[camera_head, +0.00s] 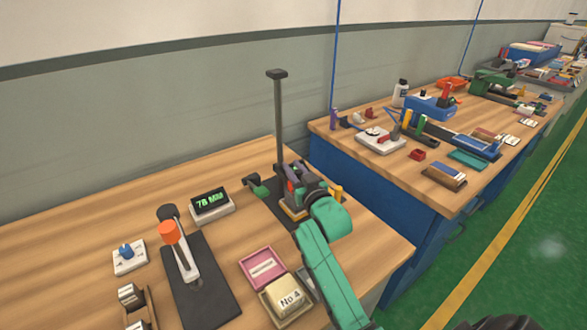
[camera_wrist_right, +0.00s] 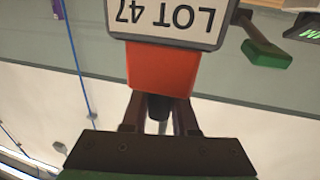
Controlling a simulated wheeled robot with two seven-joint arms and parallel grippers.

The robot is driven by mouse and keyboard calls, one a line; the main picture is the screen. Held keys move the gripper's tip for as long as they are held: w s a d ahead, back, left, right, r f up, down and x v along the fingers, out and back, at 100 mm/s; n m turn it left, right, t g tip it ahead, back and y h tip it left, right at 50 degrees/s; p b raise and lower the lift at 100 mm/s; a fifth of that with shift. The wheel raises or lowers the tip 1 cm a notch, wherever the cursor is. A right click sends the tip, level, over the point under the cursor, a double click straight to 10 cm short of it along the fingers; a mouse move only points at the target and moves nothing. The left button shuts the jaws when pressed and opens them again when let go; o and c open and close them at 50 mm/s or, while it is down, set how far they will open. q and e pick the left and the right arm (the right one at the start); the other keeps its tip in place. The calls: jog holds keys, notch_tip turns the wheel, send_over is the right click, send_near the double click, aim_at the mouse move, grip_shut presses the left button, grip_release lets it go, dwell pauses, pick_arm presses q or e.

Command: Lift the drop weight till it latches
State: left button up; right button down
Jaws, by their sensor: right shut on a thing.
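A dark drop-weight post (camera_head: 278,120) with a flat cap rises from a black base near the right end of the near bench. My right gripper (camera_head: 298,183) is low on this rig, beside the post, and largely hides the weight. In the right wrist view, my right gripper (camera_wrist_right: 158,112) is shut on the orange part of the drop weight (camera_wrist_right: 162,68). A white plate reading LOT 47, upside down in this view, adjoins the orange part. The latch cannot be made out. My left gripper is not in view.
A green piece (camera_head: 257,186) sits left of the post. A display (camera_head: 211,203) stands farther left, near an orange-topped lever (camera_head: 170,232) and a blue-knob box (camera_head: 128,256). Pink (camera_head: 262,264) and yellow trays lie in front. A second bench (camera_head: 440,195) stands right.

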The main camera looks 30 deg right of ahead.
dwell(0.6)
notch_tip(320, 180, up, 22)
jog(key=p, duration=1.9)
jog(key=shift+f, duration=0.2)
jog(key=shift+r, duration=0.1)
jog(key=c, duration=0.8)
grip_release()
jog(key=shift+o, duration=0.6)
jog(key=shift+f, duration=0.2)
jog(key=shift+f, duration=0.1)
